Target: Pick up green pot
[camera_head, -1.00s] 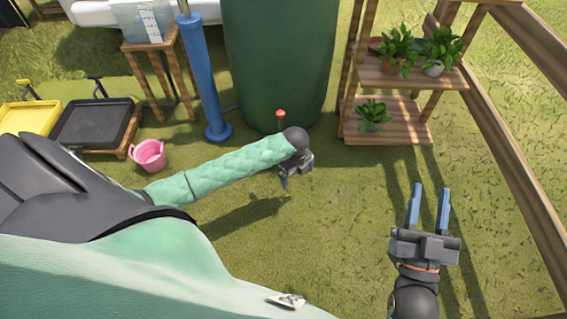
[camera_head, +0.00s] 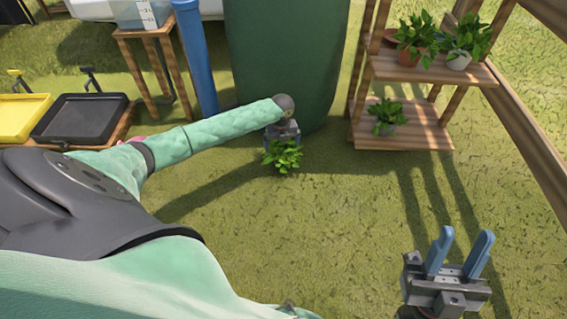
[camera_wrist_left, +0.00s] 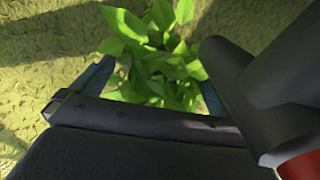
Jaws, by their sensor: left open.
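A leafy green plant (camera_head: 283,157) shows just below my left gripper (camera_head: 283,146) in the head view. Its pot is hidden, so I cannot tell its colour. In the left wrist view the leaves (camera_wrist_left: 160,55) fill the space between the two blue fingers of my left gripper (camera_wrist_left: 155,90), which is open. I cannot tell whether the fingers touch the plant. My right gripper (camera_head: 460,253) is open and empty at the lower right. A plant in a small grey-green pot (camera_head: 388,129) stands on the lower shelf.
A wooden shelf (camera_head: 400,138) at the right also holds plants in a terracotta pot (camera_head: 408,57) and a white pot (camera_head: 458,61). A large dark green barrel (camera_head: 285,60) stands behind my left gripper. Black tray (camera_head: 80,117) at left. Grass in front is clear.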

